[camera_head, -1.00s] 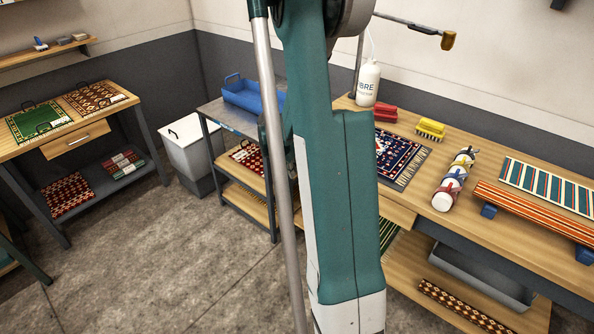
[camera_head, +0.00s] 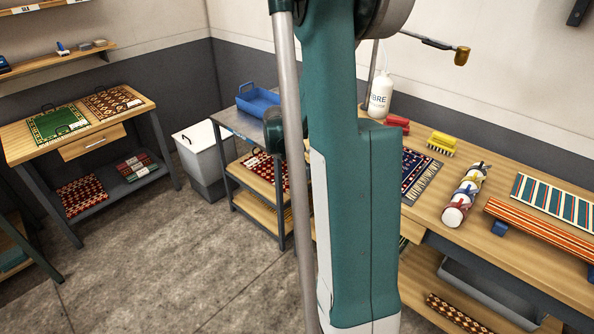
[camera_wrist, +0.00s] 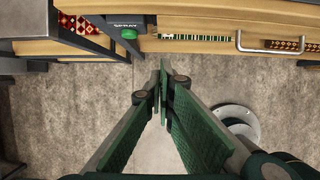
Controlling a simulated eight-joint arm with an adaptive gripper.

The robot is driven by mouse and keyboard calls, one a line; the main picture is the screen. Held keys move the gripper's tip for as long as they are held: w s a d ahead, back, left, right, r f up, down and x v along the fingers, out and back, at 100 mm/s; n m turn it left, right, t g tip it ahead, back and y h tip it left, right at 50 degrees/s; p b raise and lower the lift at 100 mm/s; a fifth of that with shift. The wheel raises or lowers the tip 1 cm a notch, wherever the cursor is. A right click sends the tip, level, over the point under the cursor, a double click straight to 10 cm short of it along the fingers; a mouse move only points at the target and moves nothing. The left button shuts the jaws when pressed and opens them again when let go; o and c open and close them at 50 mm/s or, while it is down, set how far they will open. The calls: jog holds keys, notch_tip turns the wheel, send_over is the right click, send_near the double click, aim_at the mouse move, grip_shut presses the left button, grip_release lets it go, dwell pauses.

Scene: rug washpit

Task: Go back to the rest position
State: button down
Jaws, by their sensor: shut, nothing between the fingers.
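My gripper (camera_wrist: 161,92) shows in the wrist view with its two green-padded fingers meeting at the tips. It is shut and empty, over bare concrete floor. A bench edge with a drawer handle (camera_wrist: 282,49) lies beyond the fingertips. In the head view my own arm fills the middle of the picture and hides part of the workbench and trolley. The gripper itself cannot be made out there.
A workbench (camera_head: 490,207) on the right bears a rug (camera_head: 419,176), a white bottle (camera_head: 381,98), brushes and rolls. A trolley (camera_head: 236,119) holds a blue tray (camera_head: 258,101). A white bin (camera_head: 200,143) stands left of it. Floor (camera_head: 170,260) is clear at the left.

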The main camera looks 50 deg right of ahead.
jog(key=shift+a, duration=0.1)
dwell(0.3)
jog(key=a+r+m+t, duration=0.1)
jog(key=a+r+m, duration=0.2)
jog(key=a+r, duration=0.35)
jog(key=s+a+r+m+t+y, duration=0.1)
jog(key=a+r+m, duration=0.15)
jog(key=a, duration=0.75)
jog(key=a+r+m+t, duration=0.2)
jog(key=a+r, duration=0.4)
jog(key=a, duration=0.2)
jog(key=s+a+r+m+t+y, duration=0.1)
jog(key=s+a+m, duration=0.4)
jog(key=a, duration=0.7)
jog(key=s+a+r+m+t+y, duration=0.2)
jog(key=s+a+m, duration=0.3)
jog(key=s+a, duration=0.5)
jog(key=shift+a+r, duration=0.55)
jog(key=shift+a, duration=0.4)
jog(key=shift+m, duration=0.25)
notch_tip(320, 180, down, 6)
jog(key=b, duration=0.6)
jog(key=shift+f, duration=0.15)
